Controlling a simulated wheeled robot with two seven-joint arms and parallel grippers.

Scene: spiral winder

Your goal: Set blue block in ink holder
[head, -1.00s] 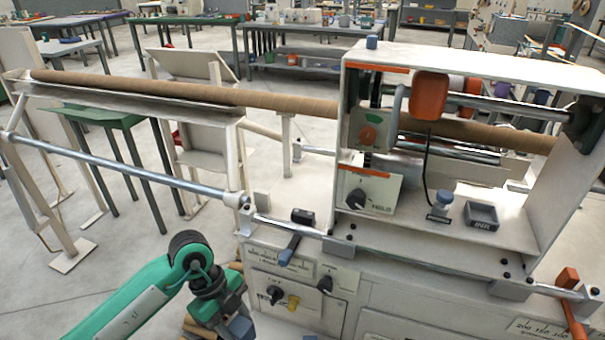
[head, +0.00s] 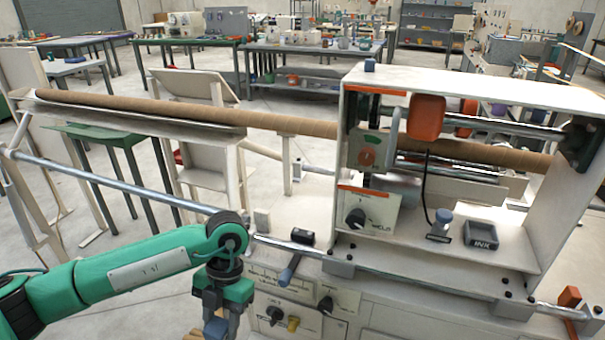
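The ink holder (head: 481,234) is a small dark open tray marked INK on the white shelf inside the machine frame. A small blue block (head: 370,65) sits on top of the frame at its left corner. A blue-grey knob on a dark base (head: 441,220) stands on the shelf just left of the ink holder. My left gripper (head: 214,330) hangs downward in front of the machine, well left of the ink holder. Its tips are near the picture's bottom edge, so whether they are open or hold something cannot be told. My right gripper is out of view.
A long brown tube (head: 190,112) runs across the machine. A steel rail (head: 120,183) runs along the front, with a blue-handled lever (head: 290,268) near my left gripper. An orange-red block (head: 425,118) and a black cable hang above the shelf. The shelf's front is open.

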